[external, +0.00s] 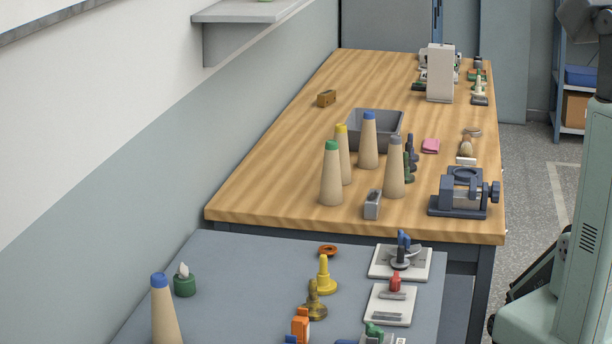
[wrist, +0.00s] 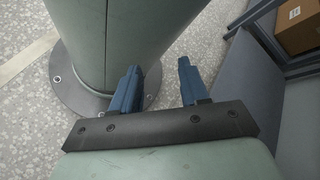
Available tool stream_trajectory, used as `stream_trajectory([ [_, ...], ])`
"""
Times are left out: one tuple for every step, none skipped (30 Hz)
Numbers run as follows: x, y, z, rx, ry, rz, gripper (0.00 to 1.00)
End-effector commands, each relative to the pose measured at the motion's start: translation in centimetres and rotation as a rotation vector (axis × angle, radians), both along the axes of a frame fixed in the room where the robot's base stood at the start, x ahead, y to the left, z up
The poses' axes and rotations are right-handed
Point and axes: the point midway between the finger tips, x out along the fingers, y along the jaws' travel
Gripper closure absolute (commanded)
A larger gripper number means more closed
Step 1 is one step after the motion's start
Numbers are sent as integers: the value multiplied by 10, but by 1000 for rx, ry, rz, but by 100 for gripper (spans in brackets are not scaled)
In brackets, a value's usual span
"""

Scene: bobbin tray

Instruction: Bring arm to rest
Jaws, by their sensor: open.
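My gripper (wrist: 160,82) shows in the wrist view, with two blue fingers apart and nothing between them. It points down past my own green-grey base toward the speckled floor (wrist: 190,30). In the external view my green-grey column stands at the right edge, with part of the arm folded beside it. The gripper's fingers cannot be made out in that view. The arm is clear of both tables.
The wooden table (external: 265,170) holds several cones, a grey bin (external: 385,140) and a dark vise-like device (external: 464,195). The nearer grey table (external: 235,265) carries a blue-topped cone (external: 165,312), white trays and small parts. A shelf unit with a cardboard box (wrist: 298,25) stands right.

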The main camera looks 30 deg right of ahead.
Motion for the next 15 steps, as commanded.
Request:
stream_trajectory([
  [-1,2,-4,-53,-7,4,55],
  [0,2,-8,-90,-15,4,55],
  [3,2,-14,-138,-31,5,55],
  [5,1,-18,-176,-45,6,55],
  [8,1,-22,-212,-60,5,55],
  [11,-1,-27,-261,-81,5,55],
  [14,-1,-31,-294,-97,4,55],
  [17,-2,-34,-326,-114,2,55],
  [21,-3,-38,-365,-136,-1,55],
  [24,-3,-42,-392,-154,-4,55],
  [27,-4,-44,-416,-170,-6,55],
  [30,-4,-47,-447,-190,-11,55],
  [33,-4,-50,-466,-206,-15,55],
  [35,-4,-51,-485,-218,-17,55],
  [38,-4,-53,-504,-234,-22,55],
])
